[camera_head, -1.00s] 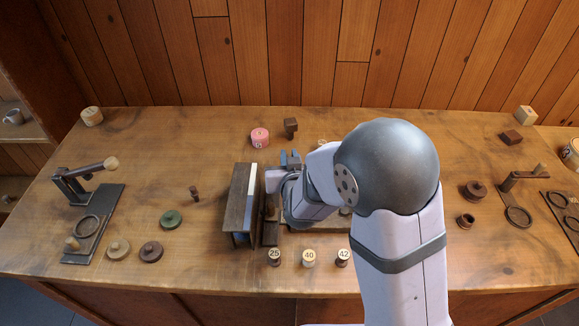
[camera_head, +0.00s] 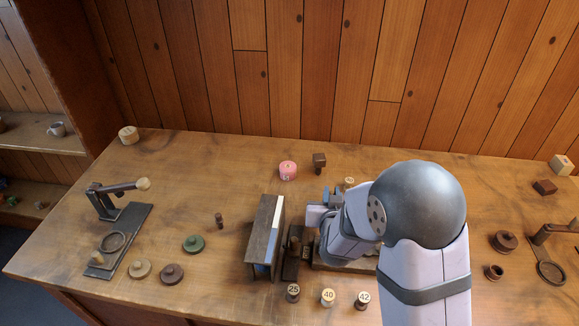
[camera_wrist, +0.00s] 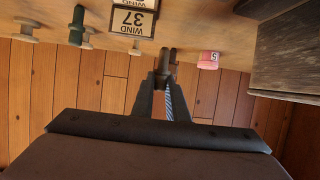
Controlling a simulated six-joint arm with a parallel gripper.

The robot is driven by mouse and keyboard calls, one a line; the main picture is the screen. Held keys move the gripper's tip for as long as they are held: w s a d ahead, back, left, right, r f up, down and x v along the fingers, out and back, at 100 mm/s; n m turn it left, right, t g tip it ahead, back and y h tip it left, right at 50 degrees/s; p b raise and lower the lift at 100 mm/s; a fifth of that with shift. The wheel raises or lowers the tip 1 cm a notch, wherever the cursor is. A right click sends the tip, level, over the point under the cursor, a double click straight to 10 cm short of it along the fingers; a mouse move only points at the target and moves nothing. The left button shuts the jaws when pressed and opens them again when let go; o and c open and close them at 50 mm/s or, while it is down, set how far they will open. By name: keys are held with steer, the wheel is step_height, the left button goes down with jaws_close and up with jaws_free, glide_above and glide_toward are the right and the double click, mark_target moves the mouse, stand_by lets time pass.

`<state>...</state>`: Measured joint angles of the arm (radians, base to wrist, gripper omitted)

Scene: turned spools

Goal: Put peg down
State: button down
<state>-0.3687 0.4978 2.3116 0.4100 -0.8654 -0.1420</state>
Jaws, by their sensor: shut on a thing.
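My gripper (camera_head: 331,195) is raised over the middle of the bench, right of the wooden holder, and its fingers are largely hidden by my wrist in the head view. The held end of the peg is hidden between the fingers. I cannot make out the peg in the head view. A small dark upright piece (camera_head: 219,220) stands apart on the bench to the left.
The wooden holder (camera_head: 263,240) stands just left of my arm. Numbered spools 25 (camera_head: 293,292), 40 (camera_head: 328,298) and 42 (camera_head: 363,300) line the front. A pink spool (camera_head: 288,170) and dark block (camera_head: 319,160) stand behind.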

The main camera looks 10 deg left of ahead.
steer(key=w+a+y, duration=0.1)
steer(key=w, duration=0.4)
step_height(320, 180, up, 10)
steer(key=n+g+y, duration=0.2)
steer(key=n+y, duration=0.4)
glide_above(288, 166)
steer(key=shift+f, duration=0.2)
steer(key=shift+f, duration=0.1)
steer(key=shift+f+b, duration=0.8)
steer(key=shift+f, duration=4.05)
steer(key=shift+f, duration=0.1)
